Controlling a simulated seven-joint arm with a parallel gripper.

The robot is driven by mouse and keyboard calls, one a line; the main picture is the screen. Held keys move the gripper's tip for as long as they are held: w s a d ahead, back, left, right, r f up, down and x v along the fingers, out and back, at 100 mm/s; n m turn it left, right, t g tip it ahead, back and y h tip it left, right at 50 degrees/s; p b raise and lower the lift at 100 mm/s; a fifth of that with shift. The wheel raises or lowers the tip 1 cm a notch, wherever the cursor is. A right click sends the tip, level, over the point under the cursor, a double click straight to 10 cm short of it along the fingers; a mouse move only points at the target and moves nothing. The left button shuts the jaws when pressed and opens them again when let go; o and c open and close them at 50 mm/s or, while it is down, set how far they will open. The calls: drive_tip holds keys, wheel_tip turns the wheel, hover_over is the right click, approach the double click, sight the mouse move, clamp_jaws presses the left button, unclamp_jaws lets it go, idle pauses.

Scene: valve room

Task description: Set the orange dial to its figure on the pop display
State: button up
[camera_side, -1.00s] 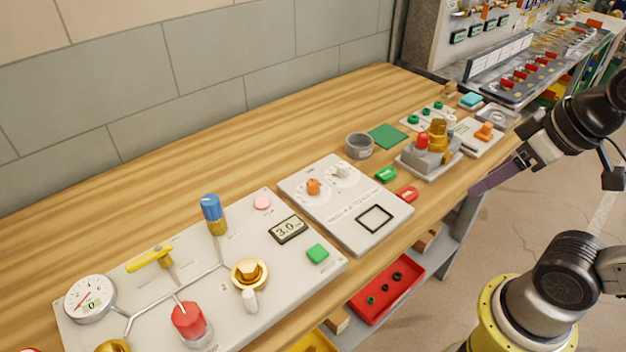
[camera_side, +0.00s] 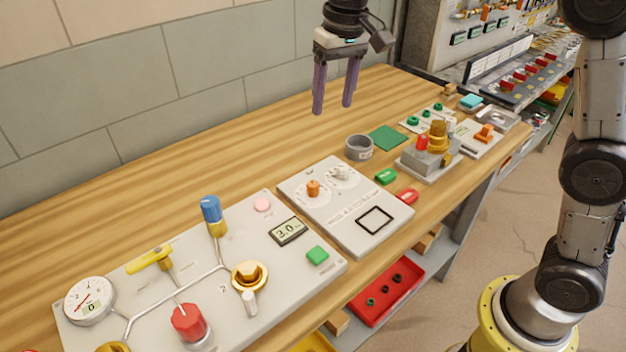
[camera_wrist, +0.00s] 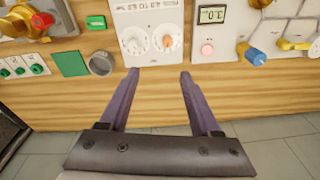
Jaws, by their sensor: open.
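The orange dial (camera_side: 313,188) is a small knob on the white panel (camera_side: 350,228), beside a white dial (camera_side: 340,172). In the wrist view the orange dial (camera_wrist: 167,41) is right of the white dial (camera_wrist: 136,44), both on round printed scales too small to read. A display (camera_side: 288,230) on the neighbouring panel reads about 3.0; it shows upside down in the wrist view (camera_wrist: 212,14). I cannot tell which display the task calls pop. My gripper (camera_side: 333,110) is open and empty, fingers pointing down, high above the bench and apart from the dials.
Left of the dials, a panel carries a blue-topped valve (camera_side: 212,210), a yellow lever (camera_side: 150,257), a red knob (camera_side: 188,320) and a gauge (camera_side: 89,300). A grey cup (camera_side: 358,147) and green square (camera_side: 387,137) lie to the right. The bench behind the dials is clear.

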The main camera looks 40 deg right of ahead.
drive_tip(key=g, duration=0.1)
hover_over(313, 183)
wheel_tip(313, 183, down, 6)
drive_tip(key=shift+n, duration=0.3)
wheel_tip(313, 183, down, 14)
clamp_jaws()
